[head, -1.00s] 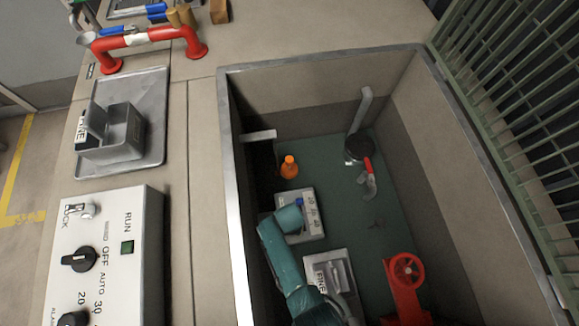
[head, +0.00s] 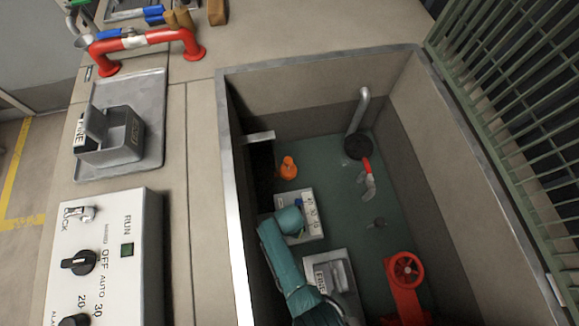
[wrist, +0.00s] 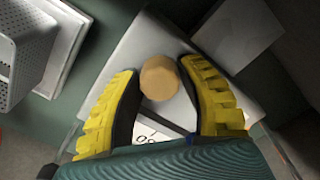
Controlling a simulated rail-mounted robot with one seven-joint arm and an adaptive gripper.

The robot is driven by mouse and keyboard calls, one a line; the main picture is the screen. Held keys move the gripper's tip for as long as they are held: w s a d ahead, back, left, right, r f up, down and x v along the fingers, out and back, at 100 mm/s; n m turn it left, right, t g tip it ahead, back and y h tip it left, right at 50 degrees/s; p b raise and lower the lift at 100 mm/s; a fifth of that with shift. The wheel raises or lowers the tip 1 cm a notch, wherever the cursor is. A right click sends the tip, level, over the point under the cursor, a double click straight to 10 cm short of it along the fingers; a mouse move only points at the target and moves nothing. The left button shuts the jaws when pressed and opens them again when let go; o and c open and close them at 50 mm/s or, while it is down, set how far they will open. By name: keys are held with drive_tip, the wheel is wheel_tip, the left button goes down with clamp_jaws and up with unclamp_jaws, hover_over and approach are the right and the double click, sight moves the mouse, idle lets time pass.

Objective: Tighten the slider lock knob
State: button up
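The slider lock knob, a tan many-sided knob (wrist: 160,78), stands over a pale plate with a white number scale (wrist: 160,132) in the wrist view. My gripper (wrist: 159,68) has its yellow, dark-padded fingers on either side of the knob, with the tips close to its sides. Whether the pads press on it cannot be told. In the head view, the scale unit (head: 313,212) sits on the pit floor, partly hidden by my teal arm. The knob and fingertips cannot be made out there.
The pit has a metal rim (head: 237,258). On its floor are an orange object (head: 288,168), a second plated unit (head: 343,278), a red wheel valve (head: 405,270) and a bent pipe (head: 359,110). A white perforated box (wrist: 18,58) stands left in the wrist view.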

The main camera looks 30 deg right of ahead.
drive_tip(key=o, duration=0.3)
drive_tip(key=shift+w+r, duration=0.1)
wheel_tip(320, 180, up, 12)
drive_tip(key=shift+f, duration=0.1)
idle(0.6)
